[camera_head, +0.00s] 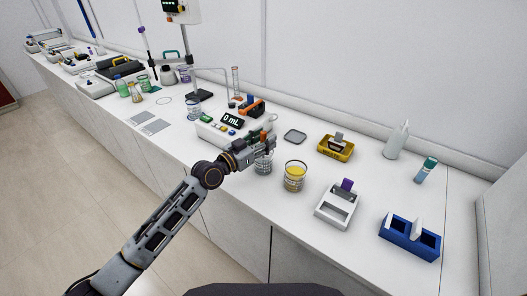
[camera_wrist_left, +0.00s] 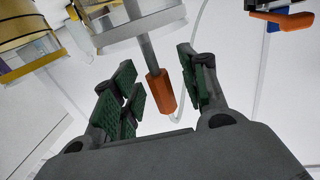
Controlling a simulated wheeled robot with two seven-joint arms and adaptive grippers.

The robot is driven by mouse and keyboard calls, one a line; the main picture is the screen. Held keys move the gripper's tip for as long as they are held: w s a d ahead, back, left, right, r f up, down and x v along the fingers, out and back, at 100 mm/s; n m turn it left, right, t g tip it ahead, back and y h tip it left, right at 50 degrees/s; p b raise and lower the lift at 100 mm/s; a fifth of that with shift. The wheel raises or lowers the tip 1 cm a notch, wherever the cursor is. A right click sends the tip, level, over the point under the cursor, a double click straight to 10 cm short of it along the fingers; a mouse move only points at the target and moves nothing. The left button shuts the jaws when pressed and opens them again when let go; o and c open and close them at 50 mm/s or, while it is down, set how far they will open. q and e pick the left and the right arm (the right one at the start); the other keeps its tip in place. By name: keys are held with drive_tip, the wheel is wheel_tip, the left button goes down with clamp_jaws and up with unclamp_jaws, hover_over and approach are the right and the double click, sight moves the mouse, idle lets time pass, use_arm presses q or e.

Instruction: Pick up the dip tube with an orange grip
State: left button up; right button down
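The dip tube's orange grip (camera_wrist_left: 160,92) shows in the left wrist view, on a grey rod that runs to a clear beaker with a pale rim. My left gripper (camera_wrist_left: 155,68) has its green-padded fingers apart, one on each side of the grip. A gap shows on both sides, so the fingers look open and not closed on it. In the head view my left gripper (camera_head: 259,143) is above a clear beaker (camera_head: 263,164) and hides most of the tube. My right gripper is in neither view.
A beaker of yellow liquid (camera_head: 295,178) stands close to the right of the gripper. The 0 mL device (camera_head: 218,131) is just behind and left. A white holder (camera_head: 337,207), blue rack (camera_head: 409,238) and yellow tray (camera_head: 335,151) stand further right.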

use_arm(q)
clamp_jaws()
drive_tip(key=shift+r, duration=0.1)
